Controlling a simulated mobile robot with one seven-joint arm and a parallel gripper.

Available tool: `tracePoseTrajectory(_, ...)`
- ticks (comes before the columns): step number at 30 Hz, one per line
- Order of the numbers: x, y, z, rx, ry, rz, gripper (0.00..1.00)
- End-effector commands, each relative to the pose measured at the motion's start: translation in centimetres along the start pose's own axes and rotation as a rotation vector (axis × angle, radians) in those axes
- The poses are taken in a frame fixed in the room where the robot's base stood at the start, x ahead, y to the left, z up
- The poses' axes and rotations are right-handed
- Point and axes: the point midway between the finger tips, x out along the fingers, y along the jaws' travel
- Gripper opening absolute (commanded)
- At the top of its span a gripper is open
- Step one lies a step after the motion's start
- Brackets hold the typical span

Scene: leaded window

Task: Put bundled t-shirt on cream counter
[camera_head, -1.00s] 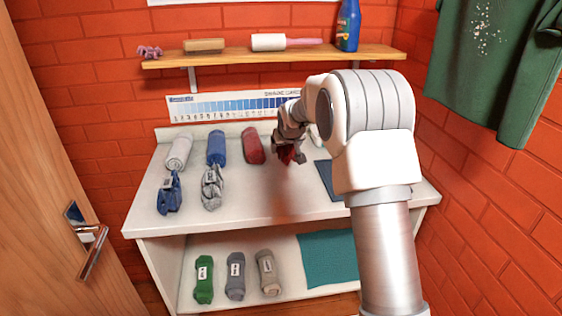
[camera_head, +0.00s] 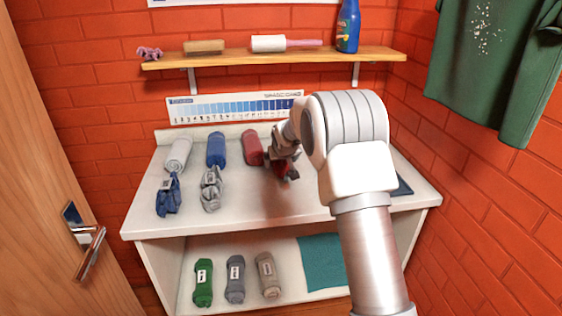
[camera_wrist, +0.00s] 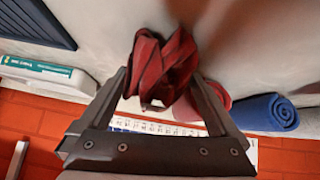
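My gripper (camera_head: 284,160) is shut on a dark red bundled t-shirt (camera_head: 283,170), which hangs below the fingers over the middle of the cream counter (camera_head: 245,212). The wrist view shows the red bundle (camera_wrist: 160,68) between the two finger tips (camera_wrist: 163,90). It is crumpled and gathered. It is low, close to the counter; I cannot tell whether it touches. A blue bundled shirt (camera_head: 168,196) and a grey one (camera_head: 211,189) lie on the counter at the left.
A white roll (camera_head: 178,155), a blue roll (camera_head: 216,150) and a red roll (camera_head: 252,148) lie along the back. A navy folded cloth (camera_head: 402,186) is at the right, partly behind my arm. Several bundles and a teal cloth (camera_head: 323,262) fill the lower shelf. The counter's front middle is clear.

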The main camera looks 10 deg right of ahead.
Motion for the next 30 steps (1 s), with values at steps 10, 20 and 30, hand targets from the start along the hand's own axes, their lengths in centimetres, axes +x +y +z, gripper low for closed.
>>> tracePoseTrajectory(10, -0.4, 0.0, -0.2, 0.000, 0.001, 0.000, 1.00)
tracePoseTrajectory(20, -5.8, 0.1, -0.3, 0.000, 0.003, 0.001, 1.00)
tracePoseTrajectory(30, -11.1, 0.0, -0.2, 0.000, 0.000, 0.000, 1.00)
